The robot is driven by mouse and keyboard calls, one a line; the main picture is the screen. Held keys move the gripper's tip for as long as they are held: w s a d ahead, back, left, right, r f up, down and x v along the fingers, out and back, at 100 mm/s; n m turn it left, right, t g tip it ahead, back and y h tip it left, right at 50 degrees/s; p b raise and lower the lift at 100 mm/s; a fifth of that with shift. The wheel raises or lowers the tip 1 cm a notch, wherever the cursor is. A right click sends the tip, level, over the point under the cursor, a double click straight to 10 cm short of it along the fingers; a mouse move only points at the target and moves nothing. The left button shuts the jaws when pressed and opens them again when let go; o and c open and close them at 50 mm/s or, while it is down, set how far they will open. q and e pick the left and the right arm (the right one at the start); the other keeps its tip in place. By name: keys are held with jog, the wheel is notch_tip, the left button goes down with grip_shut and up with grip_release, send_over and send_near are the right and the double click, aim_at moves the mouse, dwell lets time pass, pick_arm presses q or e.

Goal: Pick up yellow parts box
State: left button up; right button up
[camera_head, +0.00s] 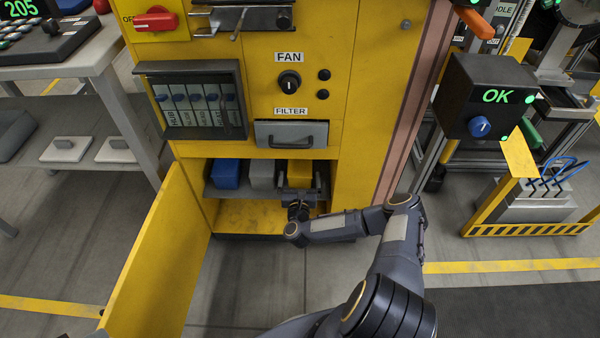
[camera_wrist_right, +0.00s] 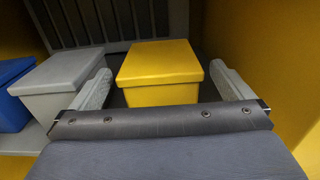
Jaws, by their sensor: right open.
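The yellow parts box (camera_head: 299,169) sits on a shelf inside the open yellow cabinet, at the right end of a row of boxes. In the right wrist view the yellow parts box (camera_wrist_right: 161,72) stands upright with its lid on, between the two grey fingers. My right gripper (camera_head: 299,188) reaches into the cabinet and is open; in the wrist view its fingers (camera_wrist_right: 163,88) are one on each side of the box, apart from it. The lower part of the box is hidden behind the gripper's edge. My left gripper is not seen.
A grey box (camera_head: 262,175) and a blue box (camera_head: 226,174) stand to the left on the same shelf. The cabinet's yellow side wall (camera_wrist_right: 275,50) is close on the right. The open yellow door (camera_head: 160,265) juts out at the left. A filter drawer (camera_head: 291,134) is above.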

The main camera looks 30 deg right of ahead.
aim_at(300, 169)
jog(key=x, duration=0.2)
jog(key=f+b+x, duration=0.1)
jog(key=x, duration=0.1)
jog(key=shift+w+d+r, duration=0.1)
jog(key=shift+w+d, duration=0.1)
jog(key=shift+w, duration=0.15)
jog(key=c, duration=1.1)
jog(key=shift+r, duration=0.1)
